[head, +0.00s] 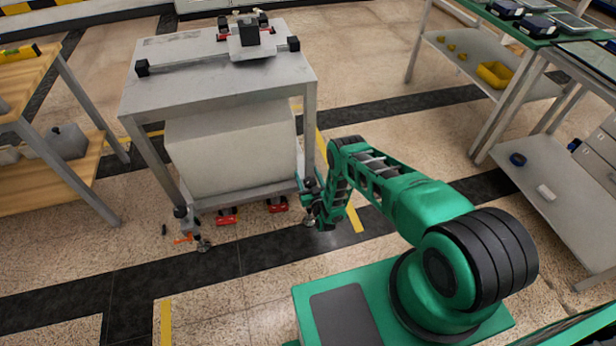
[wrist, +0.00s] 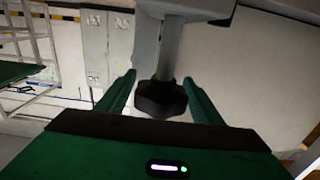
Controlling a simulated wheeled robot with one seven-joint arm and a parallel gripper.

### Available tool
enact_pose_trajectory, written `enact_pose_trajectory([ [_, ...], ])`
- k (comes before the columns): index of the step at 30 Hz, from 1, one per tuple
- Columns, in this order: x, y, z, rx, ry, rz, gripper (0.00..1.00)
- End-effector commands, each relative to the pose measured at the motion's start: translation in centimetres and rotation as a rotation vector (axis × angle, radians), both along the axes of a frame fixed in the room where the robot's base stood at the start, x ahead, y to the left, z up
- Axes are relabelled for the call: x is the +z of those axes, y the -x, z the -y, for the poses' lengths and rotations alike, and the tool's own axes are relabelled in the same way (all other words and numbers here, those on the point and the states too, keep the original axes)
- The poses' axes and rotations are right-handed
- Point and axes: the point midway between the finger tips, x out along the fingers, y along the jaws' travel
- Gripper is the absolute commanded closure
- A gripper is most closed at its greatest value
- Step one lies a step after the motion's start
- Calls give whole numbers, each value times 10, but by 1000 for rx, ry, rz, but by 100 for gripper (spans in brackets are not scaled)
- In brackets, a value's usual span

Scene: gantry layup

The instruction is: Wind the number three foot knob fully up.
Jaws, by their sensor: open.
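A grey machine stand (head: 215,65) stands on legs with adjustable feet. My gripper (head: 313,207) is low at its front right leg. In the wrist view, a dark lobed foot knob (wrist: 161,98) on a grey stem sits between the two green fingers of my gripper (wrist: 158,78). The fingers are open, with a visible gap on the left side; on the right the gap is narrow and contact cannot be told. No number on the knob is readable. In the head view my gripper mostly hides this knob.
The front left foot (head: 203,245) has an orange piece (head: 182,239) beside it. Red blocks (head: 228,217) lie under the stand's lower edge. A large pale box (head: 232,150) fills the space between the legs. A wooden bench (head: 40,160) is left; shelving (head: 475,75) is right.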

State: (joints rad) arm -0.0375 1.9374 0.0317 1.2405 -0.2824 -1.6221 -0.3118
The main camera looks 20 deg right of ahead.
Motion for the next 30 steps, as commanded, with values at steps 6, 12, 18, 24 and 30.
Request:
enact_pose_trajectory([
  [6,0,0,0,0,0,0,63],
  [12,0,0,3,-1,1,0,80],
  [18,0,0,1,34,4,1,80],
  [24,0,1,-4,138,8,1,80],
  [30,0,2,-9,279,8,1,80],
])
